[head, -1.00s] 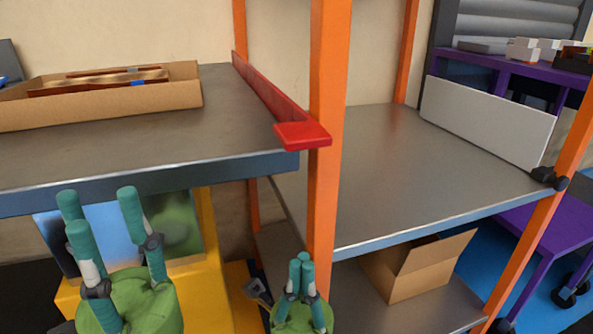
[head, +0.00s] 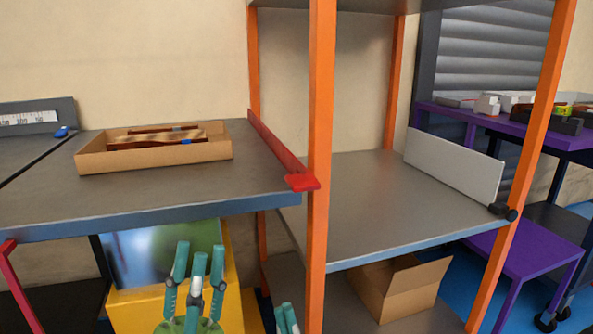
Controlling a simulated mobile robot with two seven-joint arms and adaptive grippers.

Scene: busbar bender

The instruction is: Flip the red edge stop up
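The red edge stop (head: 275,144) is a long, thin red bar along the right edge of the grey bench top (head: 200,190). It has a flat red tab (head: 301,182) at its near end, beside the orange post. I cannot tell from this angle whether it is flipped up. My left gripper (head: 198,262) is low in front of the bench, with its teal fingers apart and nothing between them. My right gripper (head: 286,318) is at the bottom edge, mostly cut off, with its visible fingertips close together. Both are well below the stop and apart from it.
An orange post (head: 320,140) stands right beside the tab. A cardboard tray (head: 155,164) with copper-coloured bars lies on the bench. To the right are a grey shelf (head: 400,215) with a white panel (head: 453,166) and an open cardboard box (head: 405,288) below.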

